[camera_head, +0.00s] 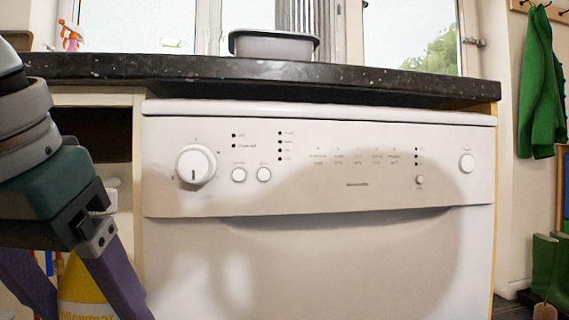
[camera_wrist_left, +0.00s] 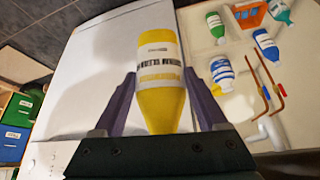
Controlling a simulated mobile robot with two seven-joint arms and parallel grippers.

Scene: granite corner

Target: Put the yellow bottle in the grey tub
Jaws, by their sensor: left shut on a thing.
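The yellow bottle (camera_head: 82,292) shows at the lower left of the head view, cut off by the bottom edge. My left gripper (camera_head: 84,283) has its purple fingers on either side of it and is shut on it. In the left wrist view the bottle (camera_wrist_left: 160,75), yellow with a white label, sits between the two fingers (camera_wrist_left: 160,88). The grey tub (camera_head: 274,46) stands on the dark granite worktop, above and to the right of the gripper. Its inside is hidden. My right gripper is not in view.
The granite worktop (camera_head: 180,68) overhangs a white dishwasher (camera_head: 330,260). An open cupboard (camera_head: 100,133) is behind my left arm. In the wrist view several bottles (camera_wrist_left: 222,72) lie in or by the cupboard. An orange-topped spray bottle (camera_head: 71,36) stands left of the tub, with clear worktop between.

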